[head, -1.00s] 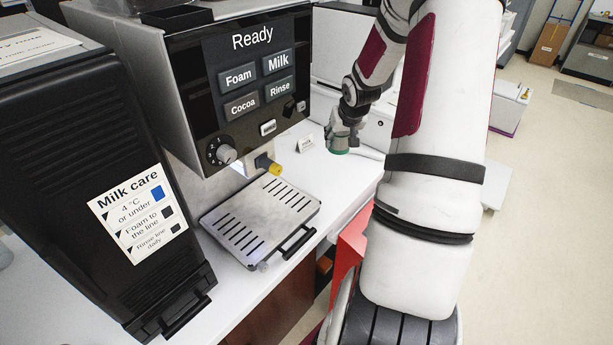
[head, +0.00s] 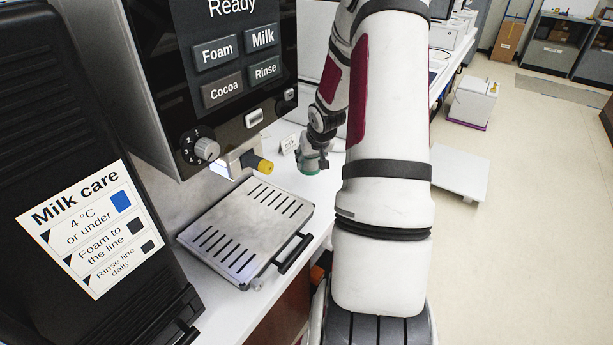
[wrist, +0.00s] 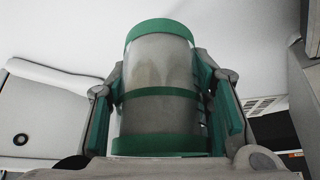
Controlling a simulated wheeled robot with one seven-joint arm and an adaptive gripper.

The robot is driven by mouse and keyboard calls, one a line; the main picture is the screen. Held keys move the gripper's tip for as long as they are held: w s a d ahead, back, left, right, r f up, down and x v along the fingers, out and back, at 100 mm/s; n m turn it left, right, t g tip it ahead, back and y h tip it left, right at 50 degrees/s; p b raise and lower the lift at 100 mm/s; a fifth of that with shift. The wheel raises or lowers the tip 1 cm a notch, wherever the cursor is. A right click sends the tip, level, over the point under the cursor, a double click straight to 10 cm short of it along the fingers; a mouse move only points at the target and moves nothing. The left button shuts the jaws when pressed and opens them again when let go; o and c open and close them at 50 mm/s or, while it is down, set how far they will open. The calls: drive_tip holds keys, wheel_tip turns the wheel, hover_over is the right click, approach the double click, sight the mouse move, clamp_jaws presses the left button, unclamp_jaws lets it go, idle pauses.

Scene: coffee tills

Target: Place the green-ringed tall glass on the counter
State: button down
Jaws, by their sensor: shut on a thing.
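The green-ringed tall glass (wrist: 158,110) is a cloudy grey cylinder with green bands at both ends and around its middle. My gripper (wrist: 160,100) is shut on it, with green-padded fingers on both its sides. In the head view my gripper (head: 311,158) is beyond the coffee machine, at the counter. The green band of the glass (head: 310,171) shows just under the fingers. The white counter (head: 322,190) is below and around it. I cannot tell whether the glass touches the counter.
The coffee machine (head: 235,95) stands at left, its drip tray (head: 250,232) and yellow-tipped spout (head: 264,167) jutting toward the arm. A small white card (head: 289,144) stands close left of my gripper. A black milk unit (head: 75,120) is at far left. Open floor lies right.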

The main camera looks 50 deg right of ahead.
sight(311, 172)
wheel_tip(311, 172, down, 5)
drive_tip(key=shift+f+b, duration=0.1)
drive_tip(key=shift+b, duration=0.35)
drive_tip(key=c, duration=0.7)
unclamp_jaws()
drive_tip(key=p+v, duration=0.3)
drive_tip(key=v, duration=0.9)
